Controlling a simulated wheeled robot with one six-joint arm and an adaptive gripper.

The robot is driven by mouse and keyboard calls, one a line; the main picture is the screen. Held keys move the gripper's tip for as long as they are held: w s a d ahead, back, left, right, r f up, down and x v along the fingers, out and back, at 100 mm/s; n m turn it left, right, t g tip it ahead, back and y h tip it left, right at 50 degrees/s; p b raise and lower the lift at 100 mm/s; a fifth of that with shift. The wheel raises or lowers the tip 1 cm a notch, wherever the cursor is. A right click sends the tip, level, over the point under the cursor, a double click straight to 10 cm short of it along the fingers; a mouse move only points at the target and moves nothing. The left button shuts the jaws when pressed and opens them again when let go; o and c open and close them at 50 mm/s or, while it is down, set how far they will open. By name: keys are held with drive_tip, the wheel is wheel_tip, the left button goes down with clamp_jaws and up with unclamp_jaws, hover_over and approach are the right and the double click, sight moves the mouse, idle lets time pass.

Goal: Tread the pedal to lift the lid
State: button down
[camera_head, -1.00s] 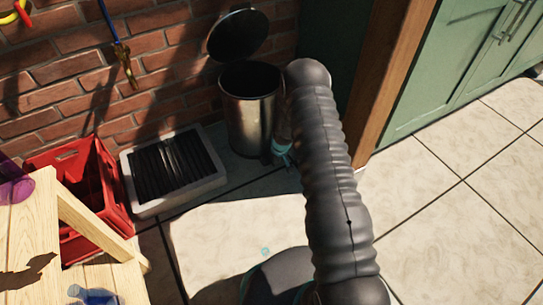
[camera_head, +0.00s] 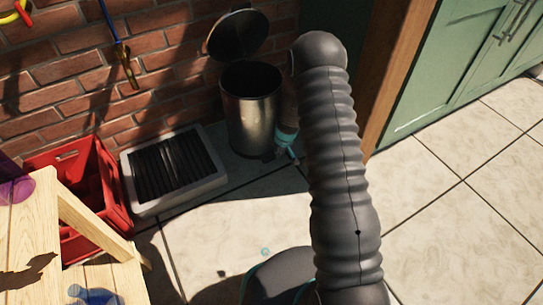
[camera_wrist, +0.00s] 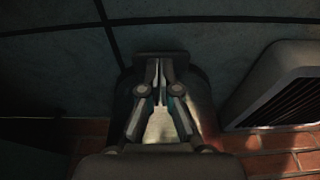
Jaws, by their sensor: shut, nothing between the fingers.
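The metal bin (camera_head: 250,112) stands on the floor against the brick wall. Its round dark lid (camera_head: 237,36) is raised and tilted back, so the dark opening shows. A small dark piece at the bin's front foot looks like the pedal (camera_head: 268,156). In the wrist view, a dark flat piece that looks like the pedal (camera_wrist: 165,57) lies at my fingertips. My gripper (camera_wrist: 160,65) is shut and empty, pointing at the bin's foot. In the head view my gripper (camera_head: 293,158) is low beside the bin, partly hidden by my arm. I cannot tell whether it touches the pedal.
A grey tray with a dark grille (camera_head: 214,182) lies left of the bin, and a red crate (camera_head: 119,214) beyond it. A wooden table (camera_head: 30,240) is at the lower left. A wooden post (camera_head: 385,75) and green cabinet (camera_head: 455,60) are right. The tiled floor (camera_head: 455,215) is clear.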

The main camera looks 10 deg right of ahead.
drive_tip(key=shift+v, duration=1.95)
drive_tip(key=shift+s, duration=0.1)
drive_tip(key=s+a+r+m+g, duration=0.2)
drive_tip(key=s+r+m+g, duration=0.15)
drive_tip(key=s, duration=0.65)
drive_tip(key=s+r+t+p, duration=0.2)
drive_tip(key=s+r, duration=0.6)
drive_tip(key=r, duration=0.8)
drive_tip(key=s+r+t+p, duration=0.2)
drive_tip(key=s+r+p, duration=0.3)
drive_tip(key=r, duration=1.1)
drive_tip(key=s+r+t+p, duration=0.2)
drive_tip(key=s+r+p, duration=0.1)
drive_tip(key=s+r, duration=0.9)
wheel_tip(320, 180, up, 4)
drive_tip(key=shift+d+f+h+p, duration=0.1)
drive_tip(key=shift+d+h+p, duration=0.1)
drive_tip(key=shift+h+p, duration=0.2)
